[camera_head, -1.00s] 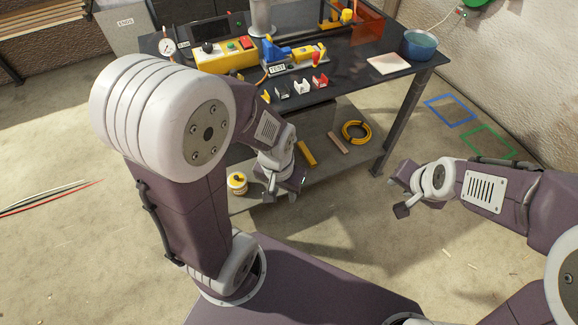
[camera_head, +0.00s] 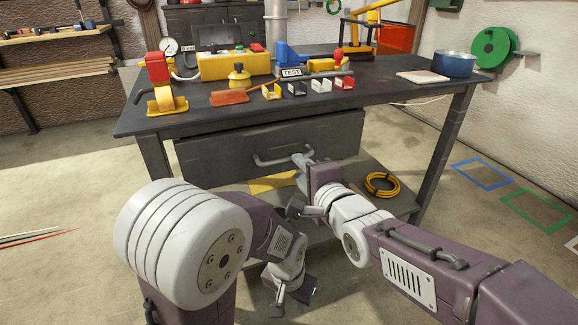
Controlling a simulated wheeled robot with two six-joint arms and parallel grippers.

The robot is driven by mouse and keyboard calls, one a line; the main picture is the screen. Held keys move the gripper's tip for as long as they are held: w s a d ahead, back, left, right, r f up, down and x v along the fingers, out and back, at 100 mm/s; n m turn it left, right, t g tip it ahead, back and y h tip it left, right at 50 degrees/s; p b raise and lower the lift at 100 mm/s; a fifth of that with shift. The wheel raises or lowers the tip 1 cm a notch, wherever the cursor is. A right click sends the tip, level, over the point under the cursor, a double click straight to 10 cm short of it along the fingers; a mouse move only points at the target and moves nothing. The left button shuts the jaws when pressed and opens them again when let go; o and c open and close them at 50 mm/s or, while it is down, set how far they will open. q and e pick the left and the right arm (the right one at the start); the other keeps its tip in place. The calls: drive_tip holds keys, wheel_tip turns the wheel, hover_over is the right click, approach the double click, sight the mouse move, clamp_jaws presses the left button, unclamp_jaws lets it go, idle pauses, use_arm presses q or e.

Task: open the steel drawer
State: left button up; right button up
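The steel drawer (camera_head: 225,157) is a dark grey box front under the workbench top. I cannot tell whether it stands slightly out. Its grey bar handle (camera_head: 270,160) runs across the middle of the front; the right end is partly hidden by my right gripper. My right gripper (camera_head: 309,190) is just in front of the drawer, at the handle's right end, with its two fingers apart; whether it touches the handle is unclear. My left gripper (camera_head: 291,290) hangs low in front of the bench, away from the drawer, with its fingers apart and nothing between them.
The dark workbench top (camera_head: 400,105) carries a yellow box, a red-and-yellow tool, small coloured bins and a blue pot (camera_head: 455,64). A lower shelf holds a coiled yellow hose (camera_head: 382,184). Blue and green floor frames lie at the right. Floor at the left is mostly clear.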

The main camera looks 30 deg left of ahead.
sight(290, 160)
drive_tip(key=p+x, duration=0.1)
drive_tip(key=x, duration=0.5)
drive_tip(key=shift+w+a+f+p, duration=0.1)
drive_tip(key=shift+w+a+p, duration=0.15)
drive_tip(key=shift+p, duration=0.1)
drive_tip(key=shift+w+a+f, duration=0.25)
drive_tip(key=shift+w+a, duration=0.15)
drive_tip(key=shift+a, duration=0.05)
clamp_jaws()
idle(0.5)
